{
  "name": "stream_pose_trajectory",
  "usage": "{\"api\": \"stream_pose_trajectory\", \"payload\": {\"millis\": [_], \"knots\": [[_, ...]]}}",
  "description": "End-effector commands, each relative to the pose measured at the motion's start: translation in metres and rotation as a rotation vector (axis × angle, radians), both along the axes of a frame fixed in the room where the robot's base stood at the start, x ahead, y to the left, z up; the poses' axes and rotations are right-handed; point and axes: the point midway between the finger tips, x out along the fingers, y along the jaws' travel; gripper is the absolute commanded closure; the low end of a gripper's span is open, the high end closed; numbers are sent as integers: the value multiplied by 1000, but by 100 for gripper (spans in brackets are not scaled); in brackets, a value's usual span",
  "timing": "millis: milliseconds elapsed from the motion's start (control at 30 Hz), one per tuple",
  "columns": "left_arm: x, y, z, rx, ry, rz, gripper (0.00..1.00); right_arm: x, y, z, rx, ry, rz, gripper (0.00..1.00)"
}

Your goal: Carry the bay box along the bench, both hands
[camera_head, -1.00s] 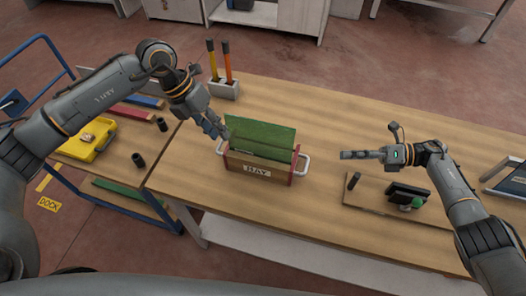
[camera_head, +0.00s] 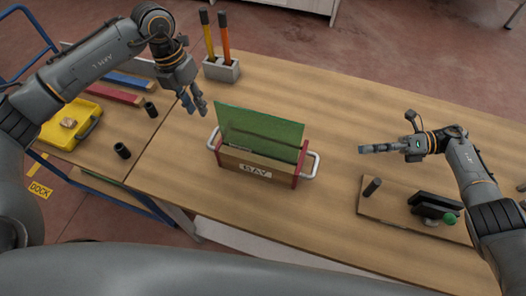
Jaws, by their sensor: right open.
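The bay box (camera_head: 230,165) is a low wooden box with dark red ends, a "BAY" label on its front and a pale bar handle at each end. A green sheet (camera_head: 260,127) stands upright in it. The box rests on the bench (camera_head: 330,210). My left gripper (camera_head: 195,109) is above and to the left of the left handle (camera_head: 213,140), its fingers apart and empty. My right gripper (camera_head: 362,149) is open and empty, to the right of the right handle (camera_head: 314,165) and apart from it.
A grey holder (camera_head: 222,70) with two upright handled tools stands behind the box. A board (camera_head: 394,213) with a dark clamp-like device lies at right. A cart at left holds a yellow case (camera_head: 68,128) and two black cylinders. Bench between box and board is clear.

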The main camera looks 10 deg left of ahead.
Motion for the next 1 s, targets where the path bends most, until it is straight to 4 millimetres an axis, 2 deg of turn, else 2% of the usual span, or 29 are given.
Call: {"api": "stream_pose_trajectory", "payload": {"millis": [200, 367, 800, 1000], "knots": [[0, -1, 0, -1, 0, -1, 77, 0, 2, 0, 1, 0, 0, 55], [-1, -3, -14, -1, 4, -2, 77, -3, 15, -3, 1, -1, 3, 55], [-4, -18, -96, -2, 3, -1, 77, -17, 96, -19, 3, 0, 2, 55], [-5, -22, -123, -2, 1, -1, 77, -21, 122, -25, 2, 0, 0, 55]]}}
